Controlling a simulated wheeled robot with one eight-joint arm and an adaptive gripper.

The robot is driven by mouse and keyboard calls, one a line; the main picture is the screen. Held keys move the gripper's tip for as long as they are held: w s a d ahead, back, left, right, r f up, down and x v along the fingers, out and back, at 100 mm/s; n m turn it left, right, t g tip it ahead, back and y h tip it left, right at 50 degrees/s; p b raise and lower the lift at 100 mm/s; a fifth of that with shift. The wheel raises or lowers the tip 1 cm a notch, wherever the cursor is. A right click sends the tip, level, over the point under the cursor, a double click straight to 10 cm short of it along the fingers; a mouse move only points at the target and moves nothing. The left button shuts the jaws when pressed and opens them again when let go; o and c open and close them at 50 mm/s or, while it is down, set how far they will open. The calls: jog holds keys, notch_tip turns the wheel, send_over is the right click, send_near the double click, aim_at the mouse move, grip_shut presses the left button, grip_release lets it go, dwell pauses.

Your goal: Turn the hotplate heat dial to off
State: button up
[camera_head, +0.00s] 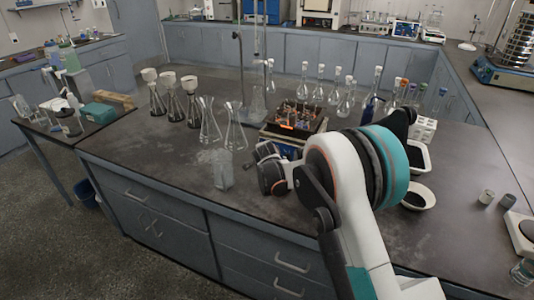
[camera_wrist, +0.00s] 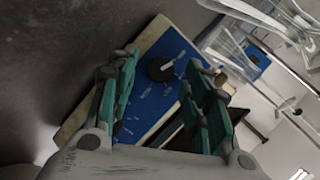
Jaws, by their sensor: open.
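The heat dial (camera_wrist: 160,68) is a round black knob on the hotplate's blue front panel (camera_wrist: 180,48), with white markings around it. In the wrist view it shows between the tips of my gripper (camera_wrist: 162,66). My gripper is open, with one teal finger on each side of the dial; I cannot tell whether either touches it. In the head view the hotplate (camera_head: 268,134) stands on the bench with a dark rack of small items on top. My arm's wrist is in front of it and hides the dial.
Glass flasks (camera_head: 209,122) stand left of the hotplate, and stoppered flasks (camera_head: 346,102) stand behind it. A white tray (camera_head: 424,158) and a white bowl (camera_head: 417,197) lie to the right. The bench's front left is mostly clear around a small glass beaker (camera_head: 222,172).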

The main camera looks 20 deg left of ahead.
jog(key=v, duration=1.1)
jog(key=shift+s, duration=0.2)
jog(key=shift+d, duration=0.1)
